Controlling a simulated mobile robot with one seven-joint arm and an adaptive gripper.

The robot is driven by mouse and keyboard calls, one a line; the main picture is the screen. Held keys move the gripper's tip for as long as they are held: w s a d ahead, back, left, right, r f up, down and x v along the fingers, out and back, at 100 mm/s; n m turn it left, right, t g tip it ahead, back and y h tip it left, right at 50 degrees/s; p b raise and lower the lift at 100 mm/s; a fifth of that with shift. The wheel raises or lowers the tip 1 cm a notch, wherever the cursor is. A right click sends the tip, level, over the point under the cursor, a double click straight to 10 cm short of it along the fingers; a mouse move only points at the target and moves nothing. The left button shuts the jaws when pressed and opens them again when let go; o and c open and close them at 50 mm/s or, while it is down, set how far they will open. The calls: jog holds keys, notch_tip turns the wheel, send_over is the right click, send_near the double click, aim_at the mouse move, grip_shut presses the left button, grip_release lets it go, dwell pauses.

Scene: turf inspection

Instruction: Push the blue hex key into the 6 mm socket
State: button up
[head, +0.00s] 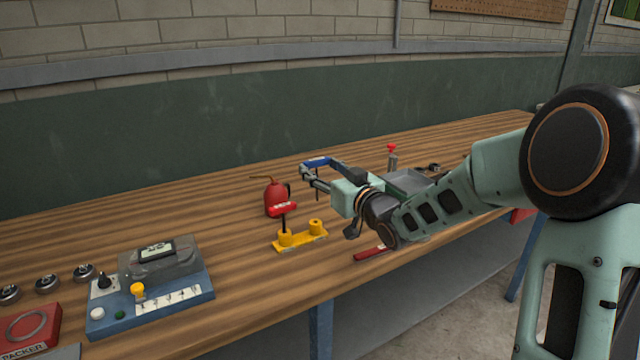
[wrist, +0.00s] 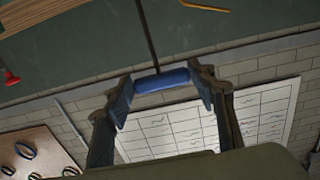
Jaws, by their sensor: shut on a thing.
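My gripper (head: 308,174) is above the wooden bench, behind and to the right of a yellow socket block (head: 290,244). In the wrist view my gripper (wrist: 163,85) is shut on the blue handle of the hex key (wrist: 162,80), which lies across between the fingers. Its thin dark shaft runs toward the top of that tilted view; the tip is out of frame. The yellow block has two raised posts. A red-handled key (head: 282,209) stands upright in the left post; the right post (head: 315,226) looks empty. I cannot read any socket size.
A red oil can (head: 275,196) stands close behind the block. A red-handled tool (head: 370,253) lies near the front edge, partly hidden by my arm. A grey tray (head: 408,182) is beyond my wrist. A blue instrument box (head: 160,305) sits front left, with clear bench behind.

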jog(key=shift+s+a+r, duration=0.1)
jog(key=shift+a+r, duration=0.1)
jog(key=shift+r, duration=0.1)
jog(key=shift+f, duration=0.15)
notch_tip(320, 180, down, 6)
jog(key=b, duration=0.5)
jog(key=shift+f+b, duration=2.2)
dwell(0.4)
jog(key=o, duration=1.2)
jog(key=shift+r, duration=0.1)
jog(key=shift+o, duration=0.2)
jog(key=shift+s, duration=0.1)
jog(key=v, duration=1.2)
jog(key=shift+d, duration=0.15)
